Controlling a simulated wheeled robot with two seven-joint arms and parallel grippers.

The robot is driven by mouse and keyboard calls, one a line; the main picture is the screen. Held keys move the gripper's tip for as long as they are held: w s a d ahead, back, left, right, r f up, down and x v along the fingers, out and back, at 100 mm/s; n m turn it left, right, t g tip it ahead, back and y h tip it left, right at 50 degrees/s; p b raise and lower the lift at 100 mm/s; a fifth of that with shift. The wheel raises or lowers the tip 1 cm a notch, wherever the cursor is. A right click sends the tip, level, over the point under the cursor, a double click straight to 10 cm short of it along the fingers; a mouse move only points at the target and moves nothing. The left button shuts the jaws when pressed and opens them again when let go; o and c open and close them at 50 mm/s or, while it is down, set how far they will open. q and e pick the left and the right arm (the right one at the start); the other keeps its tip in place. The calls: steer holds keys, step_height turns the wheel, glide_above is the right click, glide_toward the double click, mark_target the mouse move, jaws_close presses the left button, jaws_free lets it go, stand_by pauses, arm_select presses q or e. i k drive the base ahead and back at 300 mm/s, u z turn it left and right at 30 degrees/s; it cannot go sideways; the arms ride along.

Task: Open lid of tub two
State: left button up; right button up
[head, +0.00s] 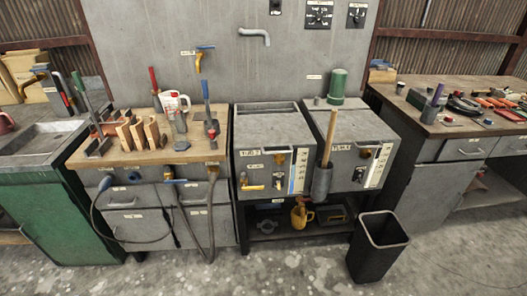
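Two grey box-shaped tubs stand side by side on a dark stand at the middle of the head view. The left tub (262,170) has a flat grey top (280,128) with a dark slot along its back edge. The right tub (350,180) also has a flat grey top (360,124). Both tops look shut. Each tub has a bar handle near its upper front edge, a small valve and a pale gauge strip. The front labels are too small to read surely, so I cannot tell which is tub two. Neither of my grippers is in view.
A wooden handle (329,138) rises from a grey holder (321,180) between the tub fronts. A black bin (376,250) stands on the floor at front right. A tool bench (150,156) adjoins on the left.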

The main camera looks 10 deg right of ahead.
mark_target(265, 130)
steer(key=z, duration=0.45)
steer(key=k, duration=0.55)
steer(key=z, duration=1)
steer(key=i, duration=0.85)
steer(key=u, duration=0.2)
